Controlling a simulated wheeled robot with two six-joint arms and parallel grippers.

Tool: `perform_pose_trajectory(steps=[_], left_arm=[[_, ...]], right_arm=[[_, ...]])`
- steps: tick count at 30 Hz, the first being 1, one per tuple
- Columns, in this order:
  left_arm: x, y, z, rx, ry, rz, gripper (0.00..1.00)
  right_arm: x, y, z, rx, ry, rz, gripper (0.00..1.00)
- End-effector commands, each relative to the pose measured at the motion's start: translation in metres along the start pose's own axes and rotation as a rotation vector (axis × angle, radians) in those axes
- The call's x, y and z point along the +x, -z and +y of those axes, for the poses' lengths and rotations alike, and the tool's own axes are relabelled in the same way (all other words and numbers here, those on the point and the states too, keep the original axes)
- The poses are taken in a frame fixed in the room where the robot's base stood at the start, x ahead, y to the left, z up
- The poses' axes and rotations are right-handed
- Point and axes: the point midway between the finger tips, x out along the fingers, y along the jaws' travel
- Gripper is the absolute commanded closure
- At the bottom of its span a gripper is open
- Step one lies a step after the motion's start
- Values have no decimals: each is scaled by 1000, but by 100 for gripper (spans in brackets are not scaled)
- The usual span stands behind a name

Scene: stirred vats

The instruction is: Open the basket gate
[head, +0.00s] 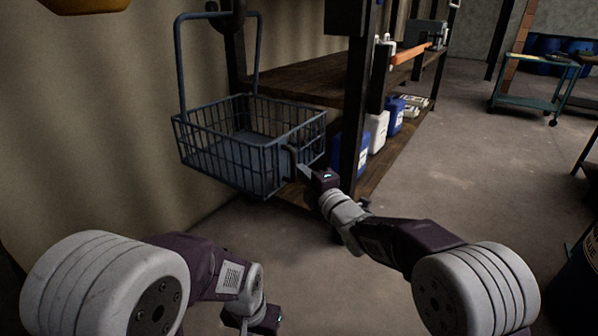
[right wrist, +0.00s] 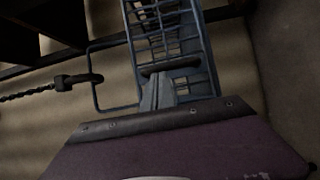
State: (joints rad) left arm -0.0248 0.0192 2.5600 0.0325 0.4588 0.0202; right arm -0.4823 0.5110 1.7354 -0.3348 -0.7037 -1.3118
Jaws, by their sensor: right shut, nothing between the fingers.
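A grey-blue wire basket (head: 225,150) hangs by its tall bail handle (head: 180,70) at the left of the head view. Its near side has a dark handle bar (head: 291,160), which seems to belong to the gate; the gate looks closed. My right gripper (head: 303,172) is shut and empty, with its tips at this bar. In the right wrist view the shut fingers (right wrist: 158,92) reach just under the dark bar (right wrist: 168,66) on the basket (right wrist: 180,25); I cannot tell whether they touch. My left gripper (head: 262,322) is low at the bottom edge, its fingertips hidden.
A wooden shelf rack (head: 300,78) stands right behind the basket, with a dark post (head: 355,110) close to my right gripper. White and blue jugs (head: 378,130) stand on its lower shelf. A teal cart (head: 530,103) is far right. The floor (head: 460,170) between is clear.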

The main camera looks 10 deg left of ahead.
Motion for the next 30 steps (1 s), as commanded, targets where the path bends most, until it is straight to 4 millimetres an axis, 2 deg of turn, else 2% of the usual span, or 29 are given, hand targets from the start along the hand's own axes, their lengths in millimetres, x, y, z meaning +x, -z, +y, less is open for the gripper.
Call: perform_pose_trajectory(steps=[3, 9, 30], left_arm=[[5, 0, 0, 0, 0, 0, 64], [7, -1, 0, 0, 0, 0, 64], [6, -1, 0, 0, 0, 0, 64]], right_arm=[[17, 0, -1, -2, -1, 1, 100], [30, 0, 0, 0, 0, 0, 100], [29, 0, 0, 0, 0, -1, 100]])
